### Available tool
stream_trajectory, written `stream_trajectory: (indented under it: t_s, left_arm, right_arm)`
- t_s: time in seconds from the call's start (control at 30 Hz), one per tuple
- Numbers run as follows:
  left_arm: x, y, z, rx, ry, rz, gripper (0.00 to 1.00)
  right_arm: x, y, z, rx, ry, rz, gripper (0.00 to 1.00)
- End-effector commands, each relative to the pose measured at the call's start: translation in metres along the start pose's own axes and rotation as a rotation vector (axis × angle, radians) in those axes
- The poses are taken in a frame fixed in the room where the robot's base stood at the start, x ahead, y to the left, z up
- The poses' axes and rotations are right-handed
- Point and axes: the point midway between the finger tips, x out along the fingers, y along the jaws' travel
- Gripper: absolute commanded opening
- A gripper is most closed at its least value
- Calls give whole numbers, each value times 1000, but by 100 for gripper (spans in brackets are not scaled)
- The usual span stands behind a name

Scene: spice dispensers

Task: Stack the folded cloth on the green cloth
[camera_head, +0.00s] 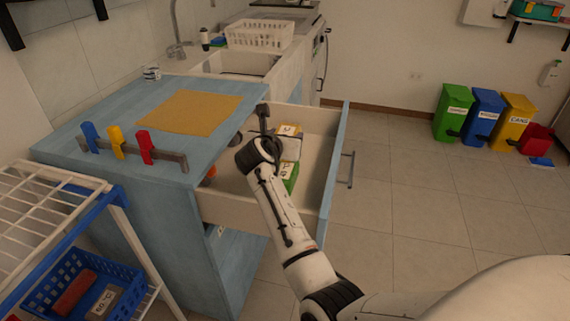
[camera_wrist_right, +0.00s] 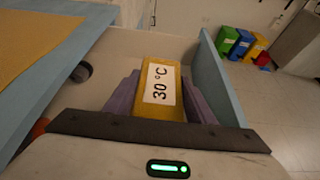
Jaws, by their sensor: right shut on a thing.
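The folded cloth is yellow with a white label (camera_head: 290,131). In the right wrist view this folded cloth (camera_wrist_right: 160,90), labelled "30 °C", sits between the two fingers of my right gripper (camera_wrist_right: 161,100). My right gripper (camera_head: 266,117) reaches into the open drawer and is shut on the folded cloth. The green cloth (camera_head: 291,175) is in the drawer, nearer to me than the yellow one and partly hidden by my arm. I cannot tell whether the two cloths touch. My left gripper is out of view.
The open drawer (camera_head: 328,190) juts from the blue cabinet. A flat yellow-brown cloth (camera_head: 190,112) lies on top, near a rack with blue, yellow and red dispensers (camera_head: 145,148). A blue basket (camera_head: 85,285) is on the shelf at lower left. Coloured bins (camera_head: 485,115) stand far right; floor between is clear.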

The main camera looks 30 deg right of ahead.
Motion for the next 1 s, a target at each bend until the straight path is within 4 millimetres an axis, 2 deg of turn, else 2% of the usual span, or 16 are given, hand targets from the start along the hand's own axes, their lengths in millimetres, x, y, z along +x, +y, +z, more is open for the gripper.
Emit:
stream_trajectory:
  t_s: [0.03,0.1,0.33,0.53,0.97,1.0]
  left_arm:
    - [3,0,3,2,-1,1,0]
    - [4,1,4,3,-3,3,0]
    - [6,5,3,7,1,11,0]
    - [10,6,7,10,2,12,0]
    - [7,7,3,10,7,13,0]
    - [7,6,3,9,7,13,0]
  right_arm:
    - [5,0,-12,-2,2,0,26]
    - [9,0,-22,-1,0,1,26]
    - [16,0,-38,1,-1,1,26]
    - [26,1,-64,0,0,1,26]
    - [29,0,-68,0,-2,1,26]
    - [29,0,-69,1,-1,1,53]
